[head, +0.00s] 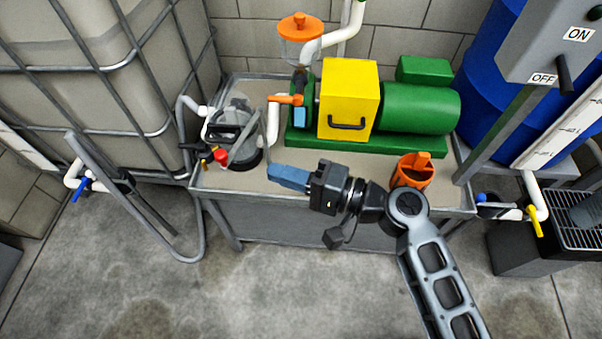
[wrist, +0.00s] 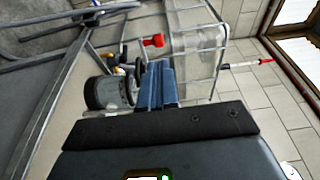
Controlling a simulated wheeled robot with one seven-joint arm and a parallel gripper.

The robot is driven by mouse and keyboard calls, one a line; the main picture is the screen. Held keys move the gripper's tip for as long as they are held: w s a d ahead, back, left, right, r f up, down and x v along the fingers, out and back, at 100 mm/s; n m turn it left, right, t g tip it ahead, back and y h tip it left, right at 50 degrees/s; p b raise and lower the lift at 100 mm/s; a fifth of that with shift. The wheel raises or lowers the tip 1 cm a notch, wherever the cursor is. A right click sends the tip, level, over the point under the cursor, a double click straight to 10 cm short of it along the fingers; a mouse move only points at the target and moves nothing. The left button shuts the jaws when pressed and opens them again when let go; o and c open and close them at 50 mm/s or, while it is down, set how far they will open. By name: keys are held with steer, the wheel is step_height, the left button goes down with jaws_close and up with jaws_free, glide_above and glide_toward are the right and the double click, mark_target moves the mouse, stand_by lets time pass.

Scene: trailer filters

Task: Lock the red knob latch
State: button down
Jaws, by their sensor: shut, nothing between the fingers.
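The red knob (head: 222,155) shows at the front of the clear filter housing (head: 238,120), at the left end of the metal-framed table. A dark handle lies just above it; I cannot tell the latch's exact position. My gripper (head: 273,172) has its blue fingers shut and empty. It points left over the table's front edge, to the right of the housing and apart from the knob. In the wrist view the fingertips (wrist: 157,68) are together, the housing's dark base (wrist: 104,92) is to their left, and a red part, apparently the knob (wrist: 153,41), is beyond them.
A caged white tank (head: 110,75) stands left of the table (head: 330,183). A green pump (head: 420,108) with a yellow cover (head: 348,95) sits behind my gripper. An orange cup-like container (head: 411,172) stands close to my arm. The floor in front is clear.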

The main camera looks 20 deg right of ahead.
mark_target(226, 157)
steer(key=p+x, duration=0.1)
steer(key=x, duration=0.7)
steer(key=shift+a, duration=0.1)
steer(key=shift+a, duration=0.1)
